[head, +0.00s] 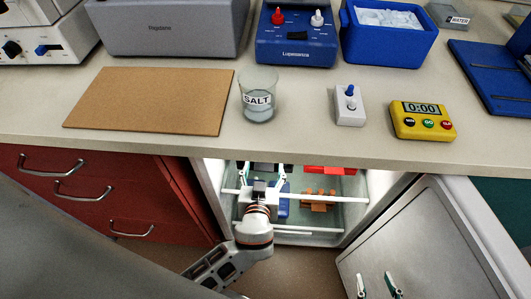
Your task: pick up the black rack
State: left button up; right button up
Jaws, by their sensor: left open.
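The black rack (264,167) appears as a dark shape inside the open fridge below the bench, partly hidden by the bench edge and my gripper. My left gripper (263,172) reaches into the fridge, its fingers apart, in front of or around the dark rack; I cannot tell whether they touch it. My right gripper (377,284) shows only its fingertips at the bottom, apart and empty, in front of the fridge door.
In the fridge are an orange rack (318,200), a red item (331,170) and a blue item (284,206). The open fridge door (425,235) stands at right, red drawers (95,190) at left. The bench edge overhangs the opening.

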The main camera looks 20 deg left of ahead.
pick_arm(q)
jog(key=shift+c, duration=0.3)
jog(key=c, duration=1.6)
